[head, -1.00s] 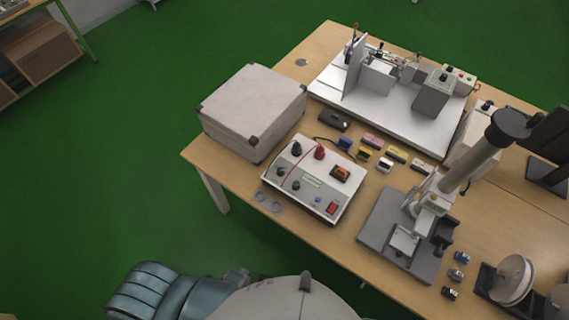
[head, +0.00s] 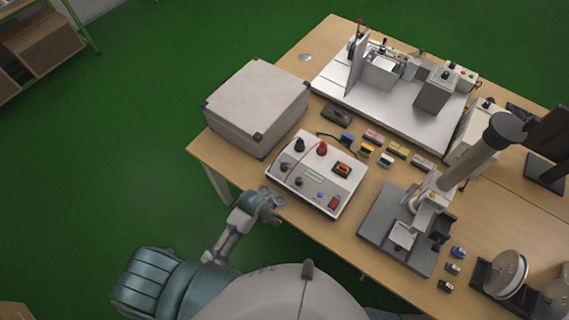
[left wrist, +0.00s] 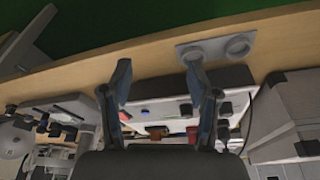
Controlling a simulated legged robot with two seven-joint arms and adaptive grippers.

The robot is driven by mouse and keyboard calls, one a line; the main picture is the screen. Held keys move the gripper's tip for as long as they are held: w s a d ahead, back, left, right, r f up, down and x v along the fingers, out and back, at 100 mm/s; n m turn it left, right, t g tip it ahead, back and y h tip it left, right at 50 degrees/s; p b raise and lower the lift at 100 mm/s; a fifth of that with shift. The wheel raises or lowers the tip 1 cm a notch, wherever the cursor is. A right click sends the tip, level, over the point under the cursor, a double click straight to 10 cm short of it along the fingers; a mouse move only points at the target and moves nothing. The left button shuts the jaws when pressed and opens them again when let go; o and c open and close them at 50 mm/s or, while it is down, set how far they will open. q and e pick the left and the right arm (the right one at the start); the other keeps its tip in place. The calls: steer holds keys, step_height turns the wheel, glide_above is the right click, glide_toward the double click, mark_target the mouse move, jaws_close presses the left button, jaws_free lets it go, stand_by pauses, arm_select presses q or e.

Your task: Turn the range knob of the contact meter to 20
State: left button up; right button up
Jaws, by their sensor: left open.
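The contact meter (head: 322,188) is a white box with a grey panel near the table's front edge. It has dark knobs (head: 298,181), black and red terminals, a small display, an orange-red switch and a red switch. Which knob is the range knob, and its setting, are too small to tell. My left gripper (head: 270,203) is at the table's front edge, just left of the meter, apart from the knobs. In the left wrist view its two fingers (left wrist: 158,76) are spread and empty, with the meter (left wrist: 160,112) beyond them. My right gripper is not in view.
A grey plate with two rings (left wrist: 215,48) lies at the table edge by my left gripper. A large grey case (head: 258,100) stands behind left of the meter. A stand with a column (head: 390,235) is to the right. Small coloured blocks (head: 386,160) lie behind the meter.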

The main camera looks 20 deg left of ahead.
arm_select(q)
steer(key=w+d+r+m+g, duration=0.1)
steer(key=w+d+r+m, duration=0.15)
steer(key=w+m, duration=0.4)
step_height(320, 180, up, 11)
steer(key=m+g+y, duration=0.2)
steer(key=m, duration=0.3)
glide_above(284, 165)
step_height(284, 165, down, 15)
steer(key=shift+s+d+f, duration=0.1)
steer(key=shift+d, duration=0.05)
steer(key=shift+f, duration=0.55)
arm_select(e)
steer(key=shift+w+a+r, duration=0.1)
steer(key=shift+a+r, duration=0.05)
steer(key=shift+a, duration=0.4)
arm_select(q)
jaws_close()
